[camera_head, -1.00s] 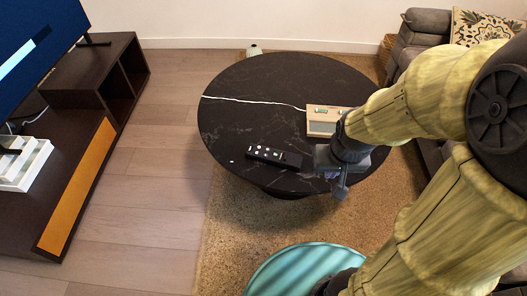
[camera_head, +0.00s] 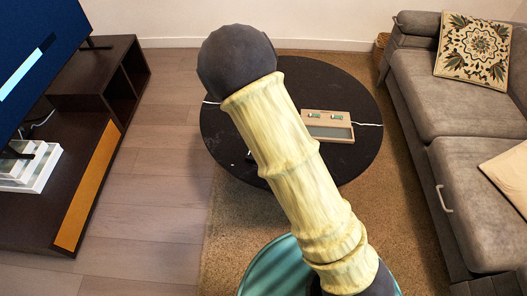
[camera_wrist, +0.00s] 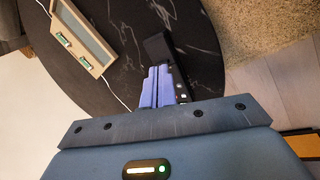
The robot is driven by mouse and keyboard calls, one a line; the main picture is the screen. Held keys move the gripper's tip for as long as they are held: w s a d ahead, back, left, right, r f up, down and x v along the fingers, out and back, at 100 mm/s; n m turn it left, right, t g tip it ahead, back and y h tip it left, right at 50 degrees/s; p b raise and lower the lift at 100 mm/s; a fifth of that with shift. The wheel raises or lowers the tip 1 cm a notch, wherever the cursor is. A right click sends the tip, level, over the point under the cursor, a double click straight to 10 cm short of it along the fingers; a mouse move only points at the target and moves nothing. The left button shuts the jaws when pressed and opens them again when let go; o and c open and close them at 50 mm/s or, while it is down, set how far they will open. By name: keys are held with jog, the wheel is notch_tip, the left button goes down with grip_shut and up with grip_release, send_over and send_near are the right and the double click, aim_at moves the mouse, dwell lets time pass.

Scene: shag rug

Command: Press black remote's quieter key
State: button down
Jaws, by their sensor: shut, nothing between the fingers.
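The black remote (camera_wrist: 162,52) lies on the dark round table (camera_wrist: 205,45). In the wrist view its plain end shows beyond my fingers, and a few light keys show along its right side. My gripper (camera_wrist: 159,72) is shut and empty, its bluish fingers over the remote and hiding part of its key face. I cannot tell whether the tips touch it or which key is under them. In the head view only a small bit of the remote (camera_head: 250,157) shows beside my arm, and my gripper is hidden.
A beige box with a grey panel (camera_head: 328,128) and white cables sit on the table. A TV (camera_head: 35,55) with a bar on its screen stands on a dark cabinet (camera_head: 95,120) at left. A grey sofa (camera_head: 440,100) is at right; a teal round seat (camera_head: 270,265) is in front.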

jog(key=w+a+n+t+h+p, duration=0.1)
jog(key=w+a+n+t+p, duration=0.3)
jog(key=n, duration=0.6)
jog(key=w+a+r+p, duration=0.1)
jog(key=w+a, duration=0.1)
jog(key=a, duration=0.1)
jog(key=shift+a+t, duration=0.25)
jog(key=shift+t, duration=0.05)
jog(key=shift+f, duration=0.15)
notch_tip(320, 180, down, 6)
jog(key=b, duration=0.7)
jog(key=shift+s+f, duration=0.1)
jog(key=shift+f, duration=0.05)
jog(key=shift+f+b, duration=0.4)
jog(key=shift+f, duration=0.75)
jog(key=shift+f, duration=0.15)
jog(key=shift+f, duration=0.3)
